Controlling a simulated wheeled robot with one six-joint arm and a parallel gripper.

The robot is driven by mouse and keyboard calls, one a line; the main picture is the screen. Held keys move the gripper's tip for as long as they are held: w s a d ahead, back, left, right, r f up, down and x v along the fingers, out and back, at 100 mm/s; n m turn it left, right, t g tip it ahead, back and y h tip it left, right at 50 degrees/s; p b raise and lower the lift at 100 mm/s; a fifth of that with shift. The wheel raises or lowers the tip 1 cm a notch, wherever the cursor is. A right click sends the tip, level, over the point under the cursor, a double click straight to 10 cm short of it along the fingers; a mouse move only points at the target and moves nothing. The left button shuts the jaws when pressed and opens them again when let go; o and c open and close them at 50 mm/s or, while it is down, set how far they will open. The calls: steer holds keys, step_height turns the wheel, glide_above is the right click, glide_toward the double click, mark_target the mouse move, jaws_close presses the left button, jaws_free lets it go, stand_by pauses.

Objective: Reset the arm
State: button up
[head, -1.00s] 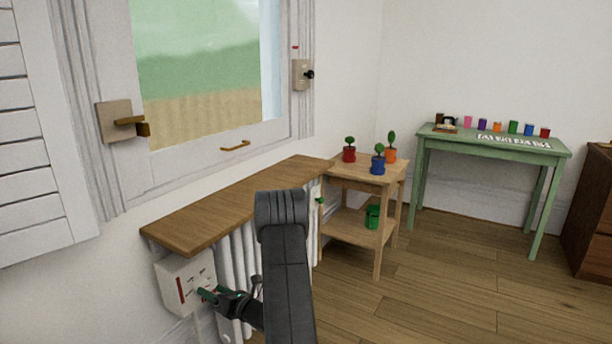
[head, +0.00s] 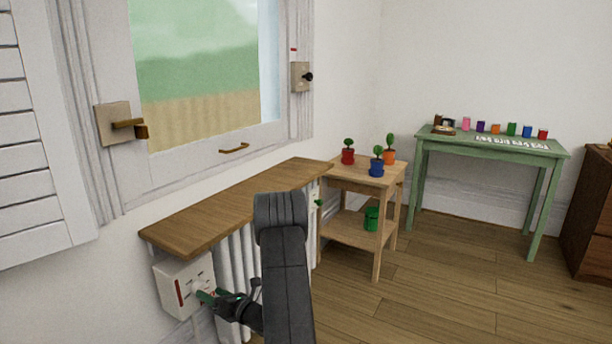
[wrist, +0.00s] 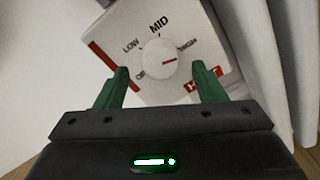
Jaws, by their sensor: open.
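My gripper (head: 207,296) is open at the front of the white thermostat box (head: 172,287) beside the radiator, at the lower left of the head view. In the wrist view its two green fingers (wrist: 160,88) stand apart, one on each side below the round white dial (wrist: 159,62). The dial has a red pointer mark, which is turned toward the right. The words LOW and MID show on the box face, with red strips at its edges. Nothing is held. Whether the fingertips touch the box I cannot tell.
A wooden shelf (head: 235,203) tops the white radiator (head: 240,262), just above my arm. A window (head: 200,60) with handles is behind it. A small wooden stand (head: 345,173) with potted plants and a green table (head: 490,147) stand to the right. The floor (head: 450,285) at right is clear.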

mark_target(203, 290)
steer(key=p+v, duration=0.2)
steer(key=v, duration=0.8)
steer(key=b+x, duration=0.3)
steer(key=x, duration=1)
steer(key=shift+a, duration=0.2)
steer(key=shift+w+d+n+b, duration=0.1)
steer(key=shift+d+n+b, duration=0.05)
steer(key=shift+n+b, duration=0.6)
steer(key=n+b, duration=0.1)
steer(key=n, duration=0.2)
steer(key=shift+f+n+b, duration=0.1)
steer(key=shift+n+b, duration=0.25)
steer(key=shift+b, duration=0.05)
steer(key=n+b, duration=0.2)
steer(key=n, duration=0.3)
steer(key=shift+b, duration=0.35)
steer(key=n+b, duration=0.2)
steer(key=n, duration=0.8)
